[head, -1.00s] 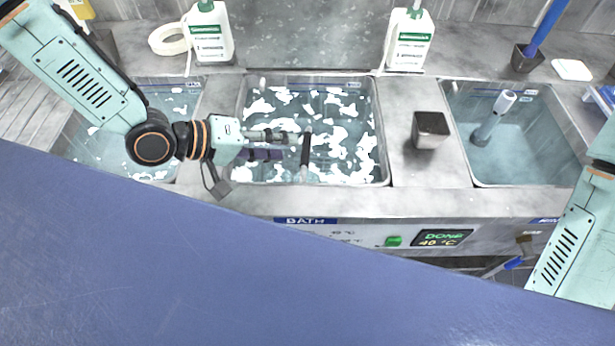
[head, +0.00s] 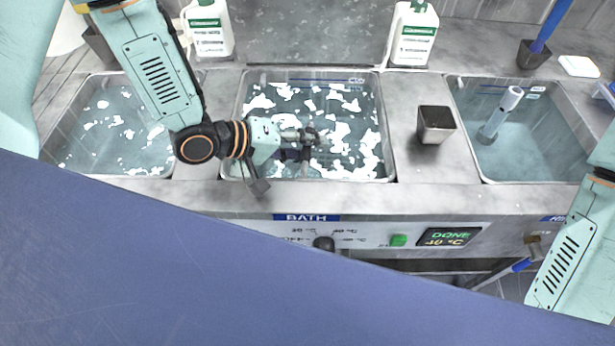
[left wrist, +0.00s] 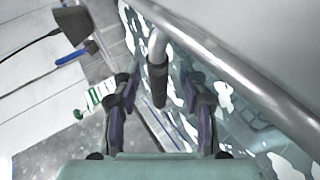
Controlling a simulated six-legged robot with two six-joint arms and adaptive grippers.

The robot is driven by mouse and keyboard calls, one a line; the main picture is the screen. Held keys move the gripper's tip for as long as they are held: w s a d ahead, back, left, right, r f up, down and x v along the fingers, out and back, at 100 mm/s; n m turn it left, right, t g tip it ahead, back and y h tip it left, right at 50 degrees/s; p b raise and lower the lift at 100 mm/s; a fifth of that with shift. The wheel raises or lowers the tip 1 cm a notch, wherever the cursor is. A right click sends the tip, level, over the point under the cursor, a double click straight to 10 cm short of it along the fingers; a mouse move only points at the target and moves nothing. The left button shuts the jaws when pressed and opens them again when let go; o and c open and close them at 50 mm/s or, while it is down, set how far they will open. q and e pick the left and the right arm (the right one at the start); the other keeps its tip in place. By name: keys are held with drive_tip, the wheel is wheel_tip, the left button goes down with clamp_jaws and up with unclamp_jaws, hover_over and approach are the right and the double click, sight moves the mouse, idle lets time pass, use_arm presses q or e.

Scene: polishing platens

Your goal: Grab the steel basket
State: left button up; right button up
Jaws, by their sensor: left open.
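The steel basket sits in the foamy middle bath. Its upright handle has a dark grip (left wrist: 158,82), seen in the left wrist view; foam and water make the basket's body hard to make out. In the head view my left gripper hides most of the handle. My left gripper (head: 308,144) is over the middle bath, pointing right. In the left wrist view the left gripper (left wrist: 160,90) is open, with one finger on each side of the dark grip and gaps showing between. My right gripper is out of view; only its arm shows at the right.
The middle bath's steel rim (head: 388,150) surrounds the left gripper. A square steel cup (head: 436,125) stands on the ledge to the right. A right basin (head: 530,150) holds a grey upright tube (head: 500,113). White bottles (head: 412,35) stand behind. A blue surface (head: 150,270) fills the front.

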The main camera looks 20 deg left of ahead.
use_arm(q)
drive_tip(key=shift+s+r, duration=0.1)
drive_tip(key=shift+s, duration=0.05)
drive_tip(key=shift+c, duration=0.8)
drive_tip(key=c, duration=0.4)
clamp_jaws()
